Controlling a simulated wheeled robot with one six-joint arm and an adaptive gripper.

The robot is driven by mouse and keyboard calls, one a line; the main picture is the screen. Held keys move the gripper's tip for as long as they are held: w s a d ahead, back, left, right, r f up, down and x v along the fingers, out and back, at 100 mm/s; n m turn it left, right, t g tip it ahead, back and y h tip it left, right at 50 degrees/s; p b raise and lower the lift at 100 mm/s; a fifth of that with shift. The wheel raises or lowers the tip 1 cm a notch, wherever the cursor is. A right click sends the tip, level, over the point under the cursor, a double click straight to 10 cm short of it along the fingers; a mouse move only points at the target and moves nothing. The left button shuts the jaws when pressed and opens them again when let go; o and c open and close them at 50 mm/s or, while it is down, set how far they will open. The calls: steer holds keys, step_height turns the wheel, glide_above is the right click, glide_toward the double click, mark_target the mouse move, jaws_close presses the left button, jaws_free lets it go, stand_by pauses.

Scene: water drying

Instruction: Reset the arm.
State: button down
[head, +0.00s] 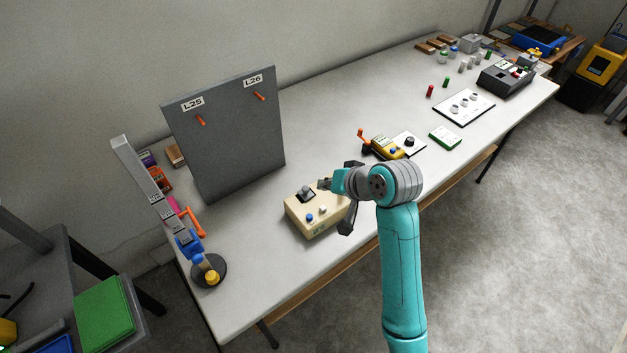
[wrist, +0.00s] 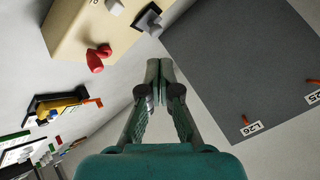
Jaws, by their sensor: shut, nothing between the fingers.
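My gripper (head: 326,185) is at the end of my teal arm, over the right back part of the beige control box (head: 300,219). In the wrist view its two fingers (wrist: 159,72) are together with nothing between them. My gripper and wrist hide part of the box. I cannot tell the exact gap between fingertips and box.
An upright grey board (head: 226,140) with orange hooks stands behind the box. A metal post (head: 148,172) on a round dark base stands left. A yellow meter (head: 386,148), a green-edged card (head: 445,137) and a dark device (head: 504,79) lie right. Bare table (head: 335,105) lies between.

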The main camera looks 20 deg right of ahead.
steer(key=shift+t+h, duration=0.6)
steer(key=shift+t, duration=0.2)
steer(key=s+f, duration=0.5)
steer(key=f, duration=0.1)
steer(key=s+a+f, duration=0.1)
steer(key=s+f, duration=0.2)
steer(key=shift+s+f, duration=0.3)
steer(key=shift+f, duration=0.05)
steer(key=s+f+n+t+h, duration=0.2)
steer(key=s+t+h, duration=0.1)
steer(key=s, duration=2)
steer(key=s+r+n+t, duration=0.1)
steer(key=s+r+n, duration=0.1)
steer(key=s+r, duration=0.5)
steer(key=s, duration=0.4)
steer(key=shift+d+r+t, duration=0.3)
steer(key=shift+r+t, duration=0.1)
